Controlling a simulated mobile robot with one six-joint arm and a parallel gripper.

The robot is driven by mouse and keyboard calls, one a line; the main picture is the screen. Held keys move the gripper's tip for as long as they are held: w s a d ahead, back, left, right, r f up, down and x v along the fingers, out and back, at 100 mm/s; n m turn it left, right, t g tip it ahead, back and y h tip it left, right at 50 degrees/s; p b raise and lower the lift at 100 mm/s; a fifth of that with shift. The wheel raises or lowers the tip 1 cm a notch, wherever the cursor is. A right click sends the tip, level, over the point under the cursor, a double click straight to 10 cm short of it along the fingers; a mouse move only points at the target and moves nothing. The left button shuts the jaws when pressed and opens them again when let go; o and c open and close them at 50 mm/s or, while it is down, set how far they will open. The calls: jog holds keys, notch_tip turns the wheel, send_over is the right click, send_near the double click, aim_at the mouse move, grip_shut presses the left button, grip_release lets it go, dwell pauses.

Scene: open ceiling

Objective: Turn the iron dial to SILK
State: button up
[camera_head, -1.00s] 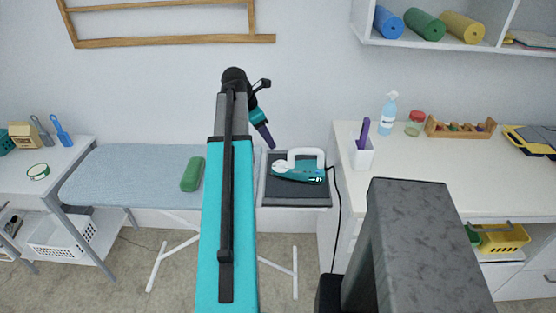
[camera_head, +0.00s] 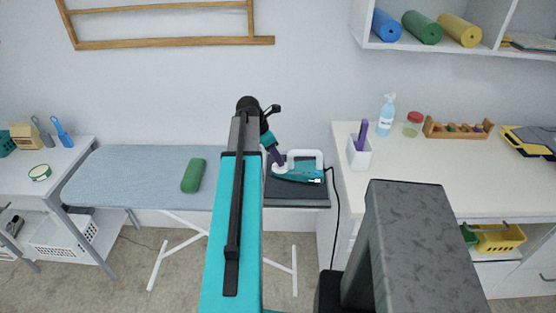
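The iron (camera_head: 304,171), teal with a white handle, rests on a dark square pad (camera_head: 312,194) at the right end of the ironing board. Its dial and any lettering are too small to make out. My gripper (camera_head: 281,165) points down at the iron's left end, by the tip, and overlaps it in this view. I cannot tell whether it touches the iron. Its fingers are too small and partly blended with the iron to show whether they are apart.
A green roll-shaped cushion (camera_head: 193,175) lies on the blue ironing board (camera_head: 130,170). A black cord (camera_head: 338,220) hangs from the iron's right side. A white counter (camera_head: 440,180) on the right holds a pen cup (camera_head: 359,153) and a spray bottle (camera_head: 387,115).

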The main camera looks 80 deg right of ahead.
jog(key=shift+p+x, duration=0.35)
jog(key=shift+x, duration=1.55)
jog(key=shift+w, duration=0.1)
jog(key=c, duration=1.1)
